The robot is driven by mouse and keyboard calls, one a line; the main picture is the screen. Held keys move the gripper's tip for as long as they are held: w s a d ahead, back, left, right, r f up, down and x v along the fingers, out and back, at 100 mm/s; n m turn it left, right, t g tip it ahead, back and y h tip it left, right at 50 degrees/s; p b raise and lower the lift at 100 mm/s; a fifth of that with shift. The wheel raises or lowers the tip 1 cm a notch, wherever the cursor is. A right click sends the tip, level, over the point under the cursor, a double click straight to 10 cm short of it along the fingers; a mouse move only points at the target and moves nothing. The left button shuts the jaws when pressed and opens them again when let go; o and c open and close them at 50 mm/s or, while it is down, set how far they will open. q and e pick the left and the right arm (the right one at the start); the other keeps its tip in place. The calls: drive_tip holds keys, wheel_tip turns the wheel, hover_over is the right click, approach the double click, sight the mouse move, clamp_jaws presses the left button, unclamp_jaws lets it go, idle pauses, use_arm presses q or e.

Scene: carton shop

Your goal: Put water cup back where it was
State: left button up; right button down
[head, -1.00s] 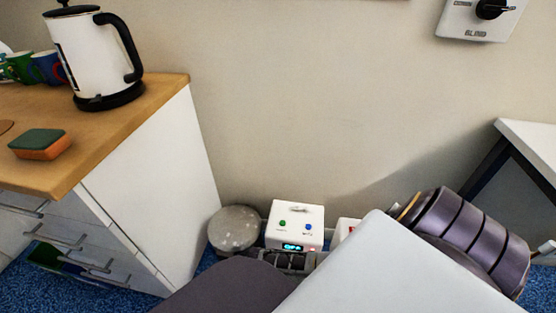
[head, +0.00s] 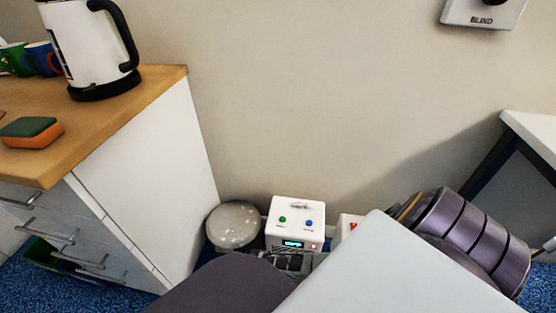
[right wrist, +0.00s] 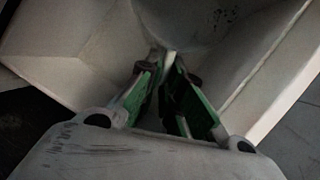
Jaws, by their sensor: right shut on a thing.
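My right gripper (right wrist: 172,75), seen in the right wrist view, has its green-lined fingers shut on a pale, narrow thing. What that thing is cannot be made out. Large pale slanted surfaces lie around and beyond the fingertips. In the head view the right gripper is hidden, and my left gripper is not in view. A green mug (head: 12,60) and a blue mug (head: 43,59) stand on the wooden counter at the far left, partly cut off or behind the kettle. No cup can be clearly identified as the water cup.
A white kettle (head: 85,45) with a black handle stands near the back of the wooden counter (head: 115,112). A green and orange sponge (head: 30,132) lies near its front. A white-topped table (head: 535,130) stands at right, by a beige wall.

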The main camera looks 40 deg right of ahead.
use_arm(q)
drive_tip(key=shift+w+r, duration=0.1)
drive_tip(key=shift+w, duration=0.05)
use_arm(e)
drive_tip(key=c, duration=2)
unclamp_jaws()
drive_tip(key=shift+f, duration=0.15)
drive_tip(key=shift+c, duration=0.2)
drive_tip(key=o, duration=0.5)
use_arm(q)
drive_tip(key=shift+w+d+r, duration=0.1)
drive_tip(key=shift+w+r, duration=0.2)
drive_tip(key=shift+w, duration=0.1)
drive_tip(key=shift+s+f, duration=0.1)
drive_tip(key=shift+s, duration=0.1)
